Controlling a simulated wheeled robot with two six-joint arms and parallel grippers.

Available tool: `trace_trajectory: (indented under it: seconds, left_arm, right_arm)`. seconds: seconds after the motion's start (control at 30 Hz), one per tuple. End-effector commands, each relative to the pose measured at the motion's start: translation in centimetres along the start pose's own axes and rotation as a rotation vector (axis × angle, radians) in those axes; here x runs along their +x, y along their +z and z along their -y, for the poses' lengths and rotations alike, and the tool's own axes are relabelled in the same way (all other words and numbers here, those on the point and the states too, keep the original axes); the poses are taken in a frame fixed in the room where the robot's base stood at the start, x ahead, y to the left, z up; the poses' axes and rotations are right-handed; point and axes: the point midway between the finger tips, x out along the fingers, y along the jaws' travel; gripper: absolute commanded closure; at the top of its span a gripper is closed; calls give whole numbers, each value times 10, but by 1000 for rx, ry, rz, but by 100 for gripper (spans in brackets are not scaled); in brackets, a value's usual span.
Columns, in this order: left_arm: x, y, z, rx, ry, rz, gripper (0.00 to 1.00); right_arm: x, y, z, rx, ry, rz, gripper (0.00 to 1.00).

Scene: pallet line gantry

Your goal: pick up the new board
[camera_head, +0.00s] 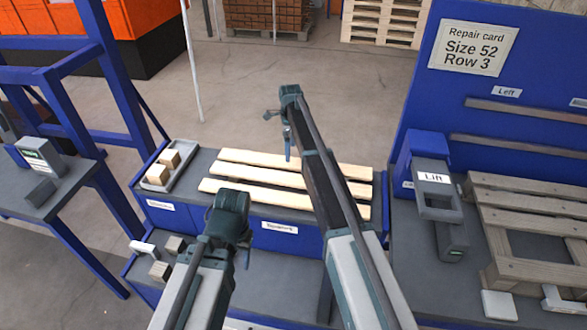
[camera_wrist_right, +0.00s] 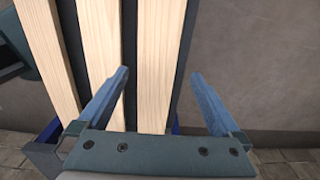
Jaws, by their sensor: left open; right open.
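Three pale new boards lie side by side on the dark-topped blue rack: a far board (camera_head: 250,158), a middle board (camera_head: 250,174) and a near board (camera_head: 225,187). My right gripper (camera_head: 287,152) points down at the far board's outer edge, open and empty. In the right wrist view, its two blue fingers (camera_wrist_right: 160,74) are spread around the line of the outermost board (camera_wrist_right: 154,40), with nothing gripped. Whether the fingertips touch it I cannot tell. My left gripper (camera_head: 246,255) is open and low over the nearer bench, away from the boards.
A tray (camera_head: 187,168) with small wooden blocks stands left of the boards. At the right are a grey pallet (camera_head: 530,195), a lift unit (camera_head: 434,190) and a blue panel with a repair card (camera_head: 473,47). Open floor (camera_head: 240,100) lies beyond the rack.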

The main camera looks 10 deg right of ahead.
Motion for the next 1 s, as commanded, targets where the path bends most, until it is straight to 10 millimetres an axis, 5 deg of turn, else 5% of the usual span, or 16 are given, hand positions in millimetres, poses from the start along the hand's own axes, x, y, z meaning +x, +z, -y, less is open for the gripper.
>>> trace_trajectory:
  seconds: [0.6,0.87,1.0]
  left_arm:
    - [52,-3,-5,0,0,0,50]
    - [50,-3,-5,0,0,0,50]
    - [50,-3,-5,0,0,0,50]
  right_arm:
    - [52,-13,-4,0,0,0,0]
    - [51,-12,-4,0,0,0,0]
    - [51,-12,-4,0,0,0,22]
